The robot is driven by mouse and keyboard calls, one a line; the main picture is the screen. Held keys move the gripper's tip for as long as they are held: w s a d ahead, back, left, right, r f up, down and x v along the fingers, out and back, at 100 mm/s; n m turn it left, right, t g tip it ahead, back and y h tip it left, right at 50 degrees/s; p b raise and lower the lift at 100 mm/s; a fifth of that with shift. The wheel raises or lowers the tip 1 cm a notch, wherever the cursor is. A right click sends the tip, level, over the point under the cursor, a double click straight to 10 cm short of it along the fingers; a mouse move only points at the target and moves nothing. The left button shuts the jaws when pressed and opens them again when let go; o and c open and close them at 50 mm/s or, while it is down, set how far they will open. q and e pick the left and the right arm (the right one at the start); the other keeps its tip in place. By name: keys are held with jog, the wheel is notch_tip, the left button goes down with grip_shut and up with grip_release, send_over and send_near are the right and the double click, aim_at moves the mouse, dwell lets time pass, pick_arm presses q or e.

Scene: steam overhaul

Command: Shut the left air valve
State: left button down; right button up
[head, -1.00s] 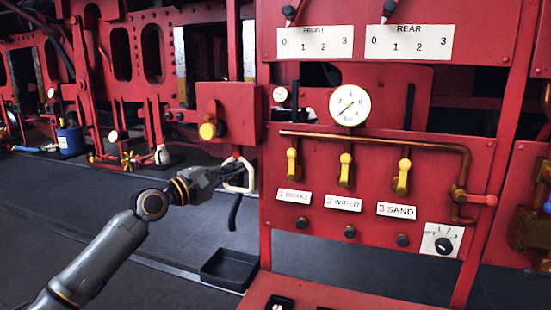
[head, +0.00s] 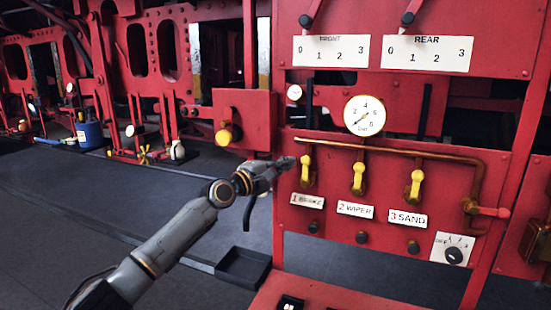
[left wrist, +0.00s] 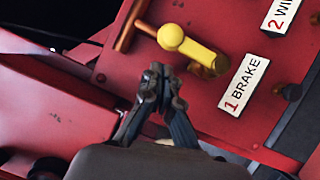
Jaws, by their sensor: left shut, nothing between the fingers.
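The left air valve is the yellow lever (head: 306,171) above the "1 BRAKE" label (head: 307,200) on the red panel, its handle pointing down from the copper pipe. In the left wrist view the yellow lever (left wrist: 195,50) lies just beyond my fingertips, beside the BRAKE label (left wrist: 243,84). My left gripper (head: 289,163) is shut and empty, just left of the lever. In the left wrist view its closed fingertips (left wrist: 157,80) point towards the lever, with a small gap showing. My right gripper is not in view.
The wiper valve (head: 358,178) and sand valve (head: 415,186) stand to the right on the same copper pipe (head: 400,151). A pressure gauge (head: 364,115) sits above. A black tray (head: 243,266) lies below the arm. A red box with a yellow knob (head: 228,134) is up left.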

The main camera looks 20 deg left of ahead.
pick_arm(q)
jog(key=shift+s+d, duration=0.15)
jog(key=shift+d, duration=0.45)
jog(key=shift+r+p, duration=0.15)
jog(key=shift+p, duration=0.15)
jog(key=shift+d+r+m+p, duration=0.1)
jog(key=shift+d+m+p, duration=0.1)
jog(key=shift+m+p, duration=0.2)
